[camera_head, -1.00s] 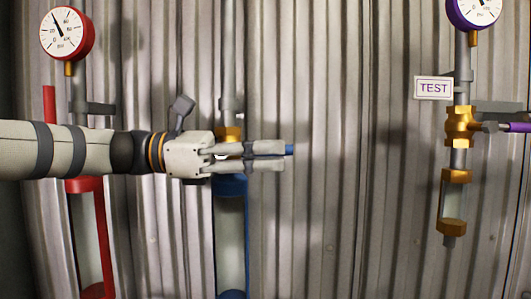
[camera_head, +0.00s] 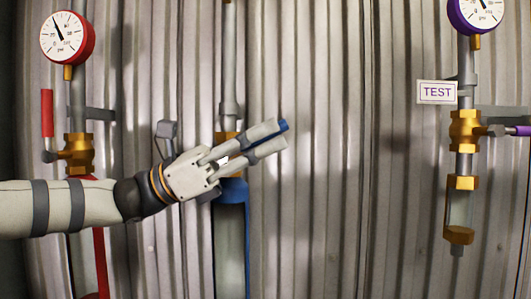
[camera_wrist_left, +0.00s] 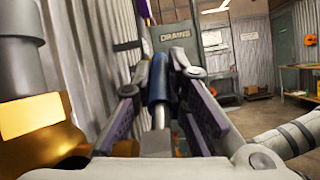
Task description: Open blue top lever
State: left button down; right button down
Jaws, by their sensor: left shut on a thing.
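The blue top lever (camera_head: 283,125) slants up to the right from the brass valve on the blue riser, with its blue tip showing past my fingers. My left gripper (camera_head: 277,138) is shut on this lever, its fingers tilted up to the right. In the left wrist view the blue lever handle (camera_wrist_left: 157,78) lies between the two dark-padded fingers. The brass valve (camera_wrist_left: 38,130) shows at the left there. In the head view the gripper partly covers that valve. The blue fitting (camera_head: 232,190) is below it. My right gripper is not in view.
A red riser with a gauge (camera_head: 67,38) and an upright red lever (camera_head: 47,112) stands to the left. A purple gauge (camera_head: 475,12), a TEST sign (camera_head: 437,92) and a purple lever (camera_head: 517,130) are at the right. Corrugated wall lies close behind.

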pick_arm(q)
jog(key=shift+a+r+h+b, duration=0.25)
jog(key=shift+r+h+b, duration=0.2)
jog(key=shift+h, duration=0.55)
jog(key=c, duration=1.6)
grip_release()
jog(key=v, duration=1.2)
